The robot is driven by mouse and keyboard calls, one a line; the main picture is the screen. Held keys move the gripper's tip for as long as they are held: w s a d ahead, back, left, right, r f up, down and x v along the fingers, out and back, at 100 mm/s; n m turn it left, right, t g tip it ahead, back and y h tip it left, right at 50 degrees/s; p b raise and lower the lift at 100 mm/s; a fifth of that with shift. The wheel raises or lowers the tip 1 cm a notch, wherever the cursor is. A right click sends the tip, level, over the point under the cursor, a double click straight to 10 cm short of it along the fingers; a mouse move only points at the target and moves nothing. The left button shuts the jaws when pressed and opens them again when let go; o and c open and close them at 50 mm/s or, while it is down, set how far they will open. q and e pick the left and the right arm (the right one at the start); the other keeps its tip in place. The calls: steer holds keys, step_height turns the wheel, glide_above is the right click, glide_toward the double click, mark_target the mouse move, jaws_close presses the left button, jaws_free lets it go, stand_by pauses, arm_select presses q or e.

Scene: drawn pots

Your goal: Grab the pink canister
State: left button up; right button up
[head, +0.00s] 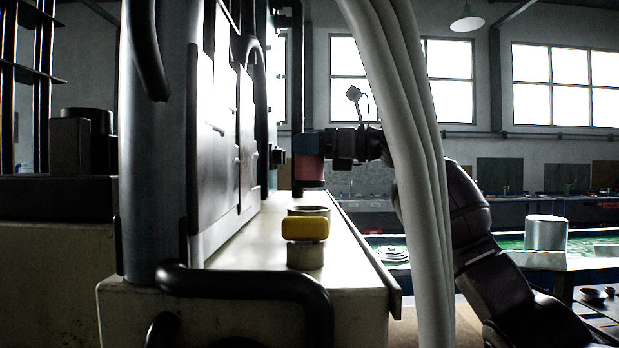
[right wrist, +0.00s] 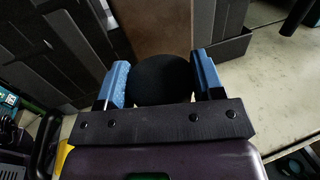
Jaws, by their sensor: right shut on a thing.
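The pink canister (head: 308,170) looks dark reddish-pink in the head view, at the far part of the cream worktop. My right gripper (head: 306,144) comes in from the right and its blue fingers are shut around the upper part of the canister. In the right wrist view, a round black top (right wrist: 162,80) sits between the two blue fingers, which touch or nearly touch its sides. The canister looks upright; whether its base is clear of the worktop I cannot tell. My left gripper is not in view.
The cream worktop (head: 345,270) carries a pale cylindrical pot (head: 305,257) with a yellow block-like part (head: 305,228) across its front, nearer than the canister. A tall grey machine (head: 160,150) borders the left. A metal pot (head: 545,233) stands on another table at right.

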step_height(320, 180, up, 12)
steer(key=shift+p, duration=0.35)
